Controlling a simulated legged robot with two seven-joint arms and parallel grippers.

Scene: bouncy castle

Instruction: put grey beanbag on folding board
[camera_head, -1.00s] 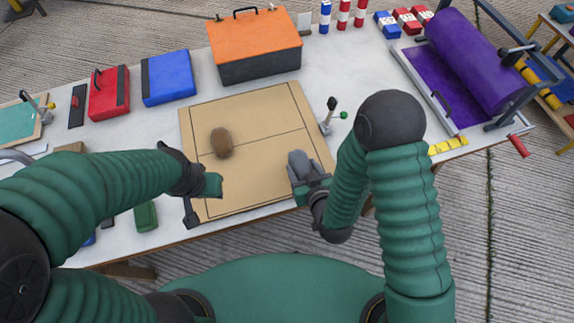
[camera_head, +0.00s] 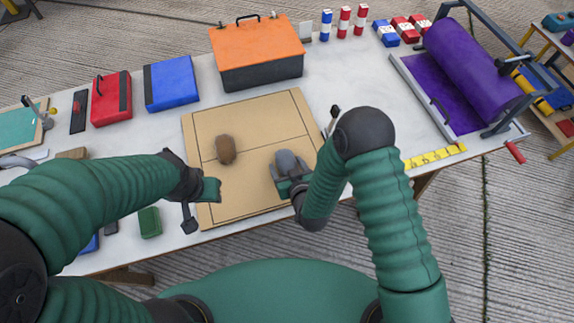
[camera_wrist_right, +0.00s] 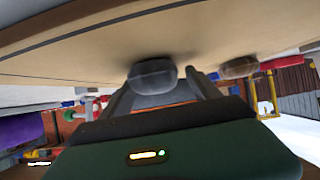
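The grey beanbag (camera_head: 288,161) is over the right half of the tan folding board (camera_head: 240,118), at the tips of my right gripper (camera_head: 290,181). In the right wrist view the beanbag (camera_wrist_right: 153,74) sits between the two dark fingers, close to the board surface (camera_wrist_right: 60,62); I cannot tell whether it touches the board. My right gripper is shut on it. My left gripper (camera_head: 208,190) is at the board's left front edge, with nothing visible in it; its finger opening is hidden. A brown beanbag (camera_head: 226,149) lies on the board's left half.
An orange-topped toolbox (camera_head: 257,50) stands behind the board. A blue case (camera_head: 170,83) and a red case (camera_head: 111,99) are at the back left. A purple roller (camera_head: 472,66) is at the right. A green block (camera_head: 150,222) lies left of the board.

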